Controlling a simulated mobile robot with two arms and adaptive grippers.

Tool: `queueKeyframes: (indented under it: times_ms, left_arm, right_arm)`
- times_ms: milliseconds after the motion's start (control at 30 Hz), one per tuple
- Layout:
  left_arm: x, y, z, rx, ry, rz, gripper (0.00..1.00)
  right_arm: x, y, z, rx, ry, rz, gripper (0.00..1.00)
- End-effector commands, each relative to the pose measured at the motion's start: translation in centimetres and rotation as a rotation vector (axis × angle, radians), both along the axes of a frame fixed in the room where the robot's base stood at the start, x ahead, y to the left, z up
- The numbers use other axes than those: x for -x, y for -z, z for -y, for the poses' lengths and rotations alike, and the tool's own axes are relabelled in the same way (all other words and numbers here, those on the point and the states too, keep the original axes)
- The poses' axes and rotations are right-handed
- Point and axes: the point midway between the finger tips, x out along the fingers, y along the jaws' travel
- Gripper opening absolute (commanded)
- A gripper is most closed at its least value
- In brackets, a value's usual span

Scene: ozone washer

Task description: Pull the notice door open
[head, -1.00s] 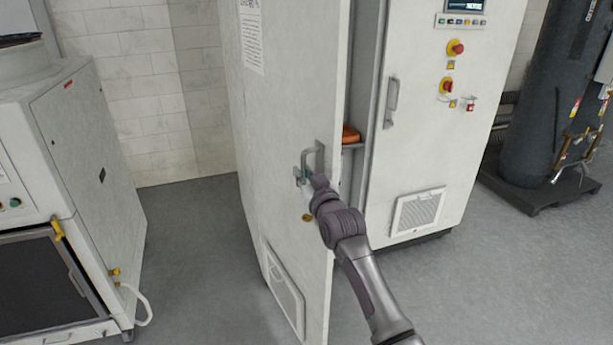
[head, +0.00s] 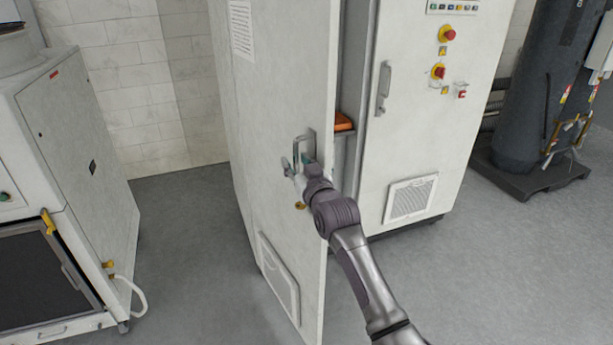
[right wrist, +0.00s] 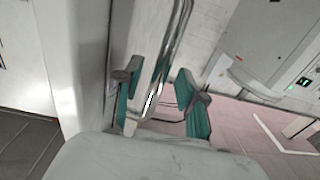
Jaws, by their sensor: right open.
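The notice door (head: 262,85) is the white cabinet door with a printed notice sheet (head: 241,28) on its upper part. It stands swung out from the cabinet, with an opening along its right edge. Its grey handle (head: 303,147) is at mid height. My right gripper (head: 297,168) is at the handle's lower part. In the right wrist view, my right gripper's green-padded fingers (right wrist: 158,100) are apart, with the shiny handle (right wrist: 170,55) between them. Whether a finger touches the handle is unclear. My left gripper is not in view.
The right cabinet door (head: 430,110) is shut and carries red buttons and a vent. An orange item (head: 343,122) lies on a shelf inside the opening. A white machine (head: 75,170) stands at the left, with grey floor (head: 185,240) free between it and the door.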

Motion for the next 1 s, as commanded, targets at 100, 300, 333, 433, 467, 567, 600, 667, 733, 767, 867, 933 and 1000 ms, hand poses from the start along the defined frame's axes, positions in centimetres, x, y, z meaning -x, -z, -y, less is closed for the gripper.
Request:
queueKeyframes:
  times_ms: [100,300,333,433,467,567,600,667,733,767,867,933,1000]
  left_arm:
    - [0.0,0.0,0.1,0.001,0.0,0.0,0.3]
    - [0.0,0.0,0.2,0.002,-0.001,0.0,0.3]
    - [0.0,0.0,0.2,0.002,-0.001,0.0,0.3]
    - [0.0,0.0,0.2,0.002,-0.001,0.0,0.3]
    - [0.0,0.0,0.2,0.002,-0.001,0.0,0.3]
    - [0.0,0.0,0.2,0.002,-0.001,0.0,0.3]
    - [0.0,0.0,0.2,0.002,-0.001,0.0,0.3]
    - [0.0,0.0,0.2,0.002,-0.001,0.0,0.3]
    - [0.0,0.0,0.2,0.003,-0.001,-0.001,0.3]
    - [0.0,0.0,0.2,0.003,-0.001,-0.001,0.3]
    - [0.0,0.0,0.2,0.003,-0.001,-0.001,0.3]
    - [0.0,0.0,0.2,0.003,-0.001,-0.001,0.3]
    - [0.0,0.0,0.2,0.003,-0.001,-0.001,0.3]
  right_arm:
    - [1.4,0.1,0.8,0.0,0.001,0.0,0.4]
    - [4.7,0.1,2.3,0.0,0.001,0.0,0.4]
    - [5.2,0.1,2.5,0.0,0.0,0.001,0.4]
    - [6.8,0.0,3.3,0.0,0.001,0.001,0.4]
    - [7.2,0.1,3.5,0.0,0.0,0.0,0.4]
    - [8.5,0.0,4.1,0.0,0.0,0.001,0.4]
    - [8.9,0.0,4.3,0.0,0.0,0.001,0.4]
    - [9.3,0.0,4.5,0.0,0.0,0.001,0.4]
    - [9.7,0.0,4.6,0.0,0.0,0.001,0.4]
    - [9.8,-0.1,4.7,0.0,-0.001,0.001,0.4]
    - [10.0,0.0,4.7,0.0,-0.001,0.001,0.4]
    - [10.0,0.0,4.7,0.0,-0.001,0.001,0.4]
    - [10.0,0.0,4.7,0.0,-0.001,0.001,0.4]
